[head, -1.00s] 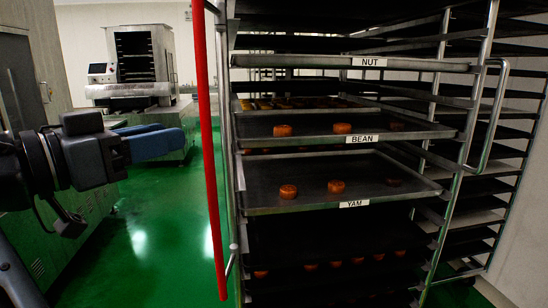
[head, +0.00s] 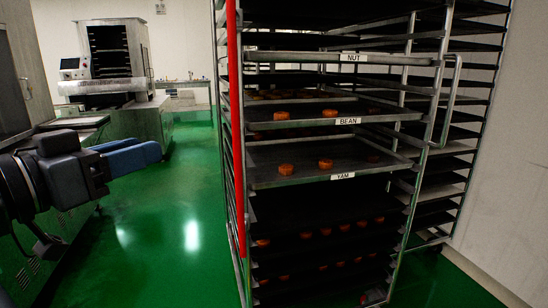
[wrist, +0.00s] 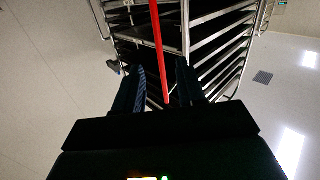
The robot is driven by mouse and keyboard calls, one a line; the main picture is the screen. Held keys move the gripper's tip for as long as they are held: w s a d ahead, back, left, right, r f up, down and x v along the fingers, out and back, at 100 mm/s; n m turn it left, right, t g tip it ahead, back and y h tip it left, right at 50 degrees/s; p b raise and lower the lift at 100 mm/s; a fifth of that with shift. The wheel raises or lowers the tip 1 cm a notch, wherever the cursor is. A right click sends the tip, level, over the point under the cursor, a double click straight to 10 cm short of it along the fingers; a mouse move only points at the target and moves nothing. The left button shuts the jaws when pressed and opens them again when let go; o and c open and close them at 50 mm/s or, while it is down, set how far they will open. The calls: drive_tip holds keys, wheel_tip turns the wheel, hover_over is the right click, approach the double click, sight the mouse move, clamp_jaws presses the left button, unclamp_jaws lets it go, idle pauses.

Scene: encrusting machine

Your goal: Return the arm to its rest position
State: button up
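My gripper (head: 148,153) is at the left of the head view, its blue fingers pointing right toward the rack. It hangs in the air, left of the tray rack and apart from it. In the wrist view the two dark fingers of my gripper (wrist: 161,78) stand apart with nothing between them. The arm is bent at the left edge of the head view, and most of it is out of frame.
A tall metal rack (head: 432,120) holds trays labelled NUT, BEAN and YAM (head: 300,178), some with round brown pieces. A red bar (head: 235,130) runs along its left side. A machine (head: 105,60) stands behind at left. Green floor (head: 175,215) is clear between.

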drive_tip(key=w+d+f+n+y+p, duration=0.1)
drive_tip(key=w+d+f+n+y, duration=0.2)
drive_tip(key=f, duration=0.6)
drive_tip(key=d+f+n+y+p, duration=0.25)
drive_tip(key=d+f, duration=0.35)
drive_tip(key=f, duration=0.3)
drive_tip(key=s+d+f+n+g+y+p, duration=0.1)
drive_tip(key=s+d+f+n+y, duration=0.1)
drive_tip(key=s+d+f, duration=0.45)
drive_tip(key=s+d+f+n+g+y+p, duration=0.1)
drive_tip(key=s+d+f+n, duration=0.15)
drive_tip(key=d+f, duration=0.55)
drive_tip(key=s+d+y+p, duration=0.1)
drive_tip(key=s+d, duration=0.4)
drive_tip(key=s, duration=0.4)
drive_tip(key=s+d+y+p, duration=0.2)
drive_tip(key=s+d, duration=0.2)
drive_tip(key=s, duration=0.4)
drive_tip(key=s+d+r+m+h+p, duration=0.1)
drive_tip(key=s+d+r, duration=0.3)
drive_tip(key=s+r, duration=0.4)
drive_tip(key=s+d+r+m+t+h+p, duration=0.1)
drive_tip(key=s+d+r+m+p, duration=0.1)
drive_tip(key=s+r, duration=0.6)
drive_tip(key=shift+s+d+r+m+t, duration=0.3)
drive_tip(key=shift+d+m, duration=0.4)
drive_tip(key=shift+d, duration=0.35)
idle(0.3)
